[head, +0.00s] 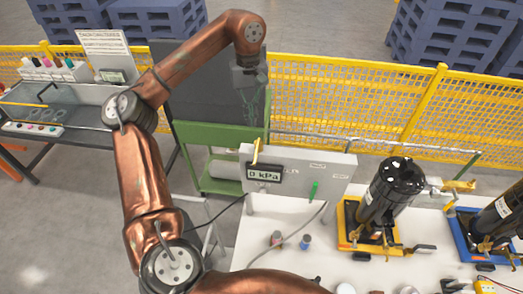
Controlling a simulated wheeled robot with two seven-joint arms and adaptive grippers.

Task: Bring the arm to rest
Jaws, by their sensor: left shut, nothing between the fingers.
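My left arm, copper coloured, rises from the bottom of the head view and bends over at the top. My left gripper (253,106) hangs from it, pointing down, in front of the dark board on the green stand. It is shut and empty. It is in the air above and behind the grey panel with the "0 kPa" display (264,174), apart from it. My right gripper does not show.
A white table (255,229) carries a black compressor on a yellow base (389,194) and another on a blue base (497,219). A green stand (211,180) and yellow mesh fence (365,95) are behind. A side table (60,97) with bottles is at left.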

